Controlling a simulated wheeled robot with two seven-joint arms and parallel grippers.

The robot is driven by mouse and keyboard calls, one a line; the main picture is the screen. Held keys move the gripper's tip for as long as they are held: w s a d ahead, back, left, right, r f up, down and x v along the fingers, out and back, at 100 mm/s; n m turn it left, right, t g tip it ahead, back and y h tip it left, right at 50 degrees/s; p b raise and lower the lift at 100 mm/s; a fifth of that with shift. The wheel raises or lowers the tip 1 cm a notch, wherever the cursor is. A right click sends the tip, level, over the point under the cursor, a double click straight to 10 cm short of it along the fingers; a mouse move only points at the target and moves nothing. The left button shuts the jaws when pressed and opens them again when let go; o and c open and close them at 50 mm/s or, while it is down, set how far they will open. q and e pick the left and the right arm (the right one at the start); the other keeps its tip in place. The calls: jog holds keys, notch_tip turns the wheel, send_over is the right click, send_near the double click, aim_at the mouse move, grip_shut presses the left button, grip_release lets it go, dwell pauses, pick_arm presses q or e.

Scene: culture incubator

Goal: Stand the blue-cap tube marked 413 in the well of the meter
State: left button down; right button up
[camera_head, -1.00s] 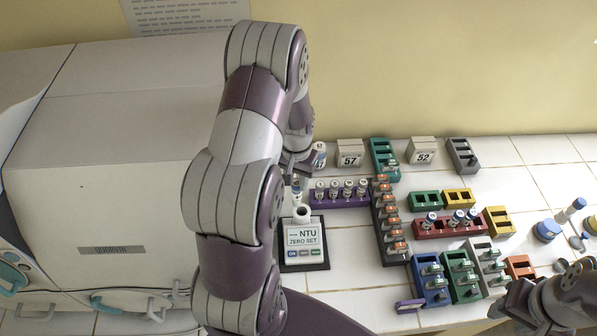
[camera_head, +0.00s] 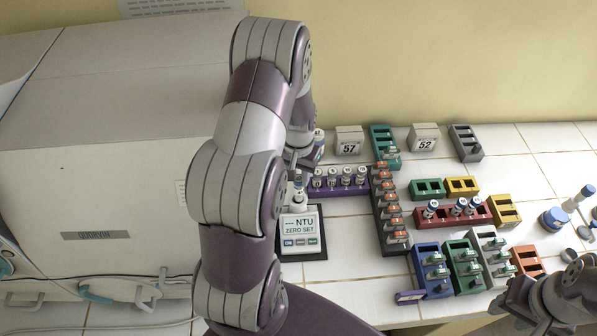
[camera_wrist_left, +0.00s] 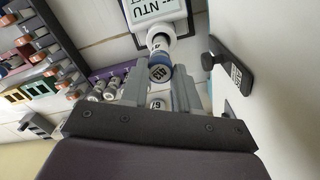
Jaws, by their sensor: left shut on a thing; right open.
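The meter (camera_head: 301,232), with a screen reading NTU ZERO SET, stands on the table below my left arm. Its white round well (camera_head: 299,208) is at its back and also shows in the left wrist view (camera_wrist_left: 152,29). My left gripper (camera_head: 298,170) is shut on a blue-cap tube (camera_wrist_left: 160,66), held upright at the well's mouth. I cannot tell how far its lower end is inside. The cap's number is not clearly readable. My arm hides part of the gripper in the head view. My right gripper (camera_head: 512,303) is open and empty at the lower right.
A purple rack (camera_head: 325,189) with several tubes stands right of the well. Another tube (camera_head: 319,144) stands behind the gripper, near the block marked 57 (camera_head: 349,140). A dark grey rack (camera_head: 394,246) and coloured racks fill the right. The large white incubator (camera_head: 110,170) fills the left.

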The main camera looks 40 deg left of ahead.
aim_at(298, 188)
pick_arm(q)
jog(key=shift+s+a+f+b, duration=0.15)
jog(key=shift+f+b, duration=0.2)
jog(key=shift+f, duration=0.4)
jog(key=shift+f+b, duration=0.8)
jog(key=shift+f, duration=0.35)
jog(key=shift+f+b, duration=0.6)
jog(key=shift+f, duration=0.25)
jog(key=shift+f+b, duration=0.35)
jog(key=shift+f, duration=0.25)
jog(key=c, duration=0.8)
grip_release()
jog(key=shift+o, duration=0.2)
jog(key=shift+r, duration=0.1)
